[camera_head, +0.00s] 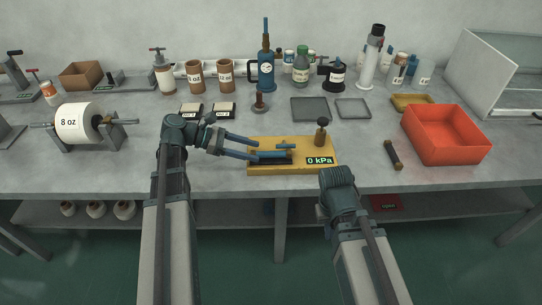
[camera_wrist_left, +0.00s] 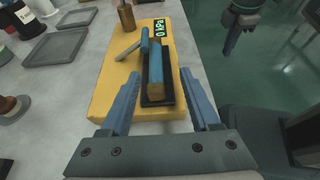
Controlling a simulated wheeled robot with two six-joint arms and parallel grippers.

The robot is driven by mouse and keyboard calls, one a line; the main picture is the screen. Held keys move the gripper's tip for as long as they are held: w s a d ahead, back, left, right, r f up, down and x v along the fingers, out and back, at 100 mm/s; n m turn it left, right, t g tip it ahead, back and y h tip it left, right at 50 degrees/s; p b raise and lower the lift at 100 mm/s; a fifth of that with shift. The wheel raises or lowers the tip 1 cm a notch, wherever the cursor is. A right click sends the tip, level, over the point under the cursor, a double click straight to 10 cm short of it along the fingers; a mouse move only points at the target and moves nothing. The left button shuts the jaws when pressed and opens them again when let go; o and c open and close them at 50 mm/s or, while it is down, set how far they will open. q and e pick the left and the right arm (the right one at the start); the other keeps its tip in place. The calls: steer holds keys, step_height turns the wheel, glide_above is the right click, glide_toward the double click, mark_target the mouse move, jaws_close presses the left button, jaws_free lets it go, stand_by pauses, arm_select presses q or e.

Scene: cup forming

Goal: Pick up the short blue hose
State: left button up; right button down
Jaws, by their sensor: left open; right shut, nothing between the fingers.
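A yellow board (camera_head: 300,144) holds a blue hose (camera_head: 271,154) lying on a black block. A shorter blue piece (camera_head: 286,146) lies just behind it. My left gripper (camera_head: 256,149) is open and empty at the board's left end. Its fingertips lie on either side of the hose's near end in the left wrist view (camera_wrist_left: 159,82). My right gripper (camera_wrist_left: 232,38) is shut and empty, off the board's front edge.
A brass-coloured knob (camera_head: 322,133) stands on the board beside a lit "0 kPa" display (camera_head: 320,160). A dark rod (camera_head: 393,155) and a red bin (camera_head: 446,136) are to the right. Grey trays (camera_head: 310,109) and bottles stand behind. An 8 oz roll (camera_head: 78,123) is at left.

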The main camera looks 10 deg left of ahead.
mark_target(267, 152)
arm_select(q)
steer(key=x, duration=0.1)
steer(key=b+x, duration=0.1)
steer(key=x, duration=0.3)
steer(key=shift+w+b, duration=0.35)
steer(key=shift+b, duration=0.05)
steer(key=shift+c, duration=0.3)
jaws_close()
